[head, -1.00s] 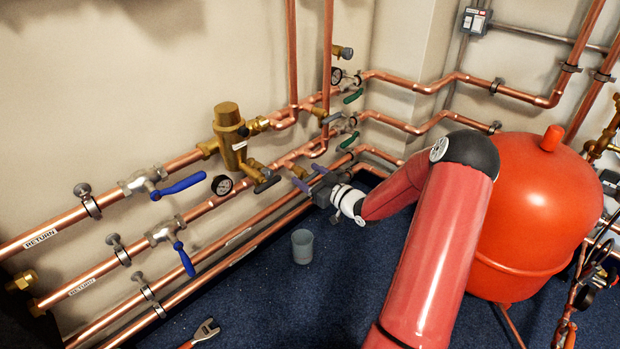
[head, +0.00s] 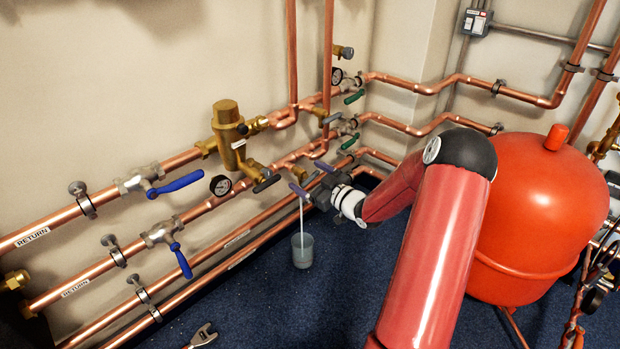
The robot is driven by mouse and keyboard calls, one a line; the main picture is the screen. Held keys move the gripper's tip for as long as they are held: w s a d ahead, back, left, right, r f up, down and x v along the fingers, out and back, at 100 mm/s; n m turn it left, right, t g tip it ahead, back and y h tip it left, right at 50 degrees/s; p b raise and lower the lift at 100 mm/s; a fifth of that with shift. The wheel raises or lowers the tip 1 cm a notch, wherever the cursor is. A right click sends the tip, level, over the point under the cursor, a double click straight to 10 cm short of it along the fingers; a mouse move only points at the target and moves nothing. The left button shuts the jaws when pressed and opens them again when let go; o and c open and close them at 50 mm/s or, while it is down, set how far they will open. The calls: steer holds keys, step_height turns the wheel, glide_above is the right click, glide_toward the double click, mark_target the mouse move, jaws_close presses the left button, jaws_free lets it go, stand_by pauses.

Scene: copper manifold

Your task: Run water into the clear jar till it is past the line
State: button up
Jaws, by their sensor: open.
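The clear jar (head: 302,252) stands upright on the blue floor below the pipes. A thin pale stream of water (head: 301,215) falls from beside a purple valve handle (head: 298,190) down into it. I cannot make out the line or the water level at this size. My gripper (head: 313,190) is at the pipes, just right of the purple handle and above the jar. It is open; whether its fingers touch the handle is hidden by the overlap. The spout itself is hard to see behind the handle.
Copper pipes with blue-handled valves (head: 175,184) run along the wall at left. A brass mixing valve (head: 229,130) sits above. A large red tank (head: 540,215) stands right of my arm. A wrench (head: 203,336) lies on the floor in front. The floor around the jar is clear.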

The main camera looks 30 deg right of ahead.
mark_target(313, 180)
steer(key=v, duration=0.8)
steer(key=shift+p, duration=0.4)
steer(key=shift+w, duration=0.1)
stand_by(0.9)
steer(key=shift+f+p+x, duration=0.25)
steer(key=shift+p+x, duration=0.65)
steer(key=shift+x, duration=0.1)
steer(key=x, duration=0.7)
steer(key=shift+w+a+b, duration=0.1)
steer(key=shift+w+b, duration=0.3)
